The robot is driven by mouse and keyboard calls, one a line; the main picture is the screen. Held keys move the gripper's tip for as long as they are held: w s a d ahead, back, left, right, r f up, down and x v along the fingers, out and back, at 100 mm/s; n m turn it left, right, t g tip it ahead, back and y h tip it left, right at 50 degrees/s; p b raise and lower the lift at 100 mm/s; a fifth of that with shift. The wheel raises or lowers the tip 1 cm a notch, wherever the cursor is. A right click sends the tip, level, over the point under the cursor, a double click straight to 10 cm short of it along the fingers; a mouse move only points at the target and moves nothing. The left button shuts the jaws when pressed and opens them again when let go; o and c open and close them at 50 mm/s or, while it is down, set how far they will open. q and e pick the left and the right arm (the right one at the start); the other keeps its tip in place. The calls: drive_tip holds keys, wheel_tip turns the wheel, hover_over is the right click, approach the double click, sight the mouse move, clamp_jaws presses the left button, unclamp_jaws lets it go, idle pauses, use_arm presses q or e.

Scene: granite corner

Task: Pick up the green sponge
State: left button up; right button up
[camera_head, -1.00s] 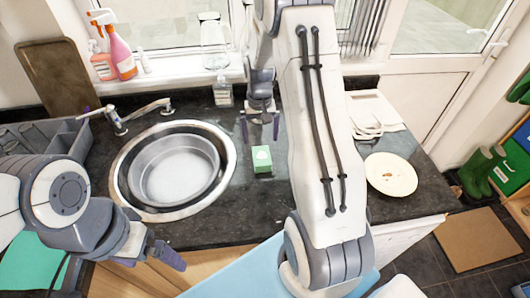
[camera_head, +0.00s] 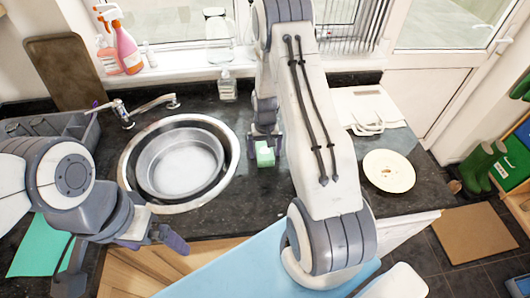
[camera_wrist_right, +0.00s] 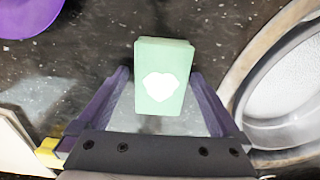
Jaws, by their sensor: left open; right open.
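The green sponge (camera_head: 265,154) is a small block with a white mark on top. It lies on the dark granite counter just right of the sink. My right gripper (camera_head: 265,146) is at the sponge with its fingers open. In the right wrist view the sponge (camera_wrist_right: 162,78) sits at the mouth of the open jaws (camera_wrist_right: 160,95), partly between the two purple fingers. I cannot tell if either finger touches it. My left gripper (camera_head: 165,244) is open and empty in front of the counter, well away from the sponge.
The round sink (camera_head: 213,193) with a metal basin is left of the sponge. A soap bottle (camera_head: 227,86) stands behind it. A white plate (camera_head: 389,171) and a pale board (camera_head: 365,105) lie to the right. A grey rack (camera_head: 50,124) is far left.

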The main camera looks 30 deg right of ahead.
sight(268, 151)
drive_tip(key=shift+c, duration=0.3)
drive_tip(key=c, duration=1.4)
drive_tip(key=shift+r, duration=0.1)
drive_tip(key=shift+r, duration=0.1)
drive_tip(key=shift+r+b, duration=0.3)
drive_tip(key=r, duration=0.1)
drive_tip(key=r+b, duration=0.2)
drive_tip(key=shift+s+d+r, duration=0.25)
drive_tip(key=shift+s+d, duration=0.05)
drive_tip(key=shift+d, duration=0.1)
drive_tip(key=shift+s+d+r+b, duration=0.75)
drive_tip(key=shift+s+d+r, duration=0.9)
drive_tip(key=shift+s+d, duration=0.25)
drive_tip(key=shift+s+d+r+b, duration=0.7)
drive_tip(key=shift+s+d+r, duration=1)
drive_tip(key=shift+s, duration=0.3)
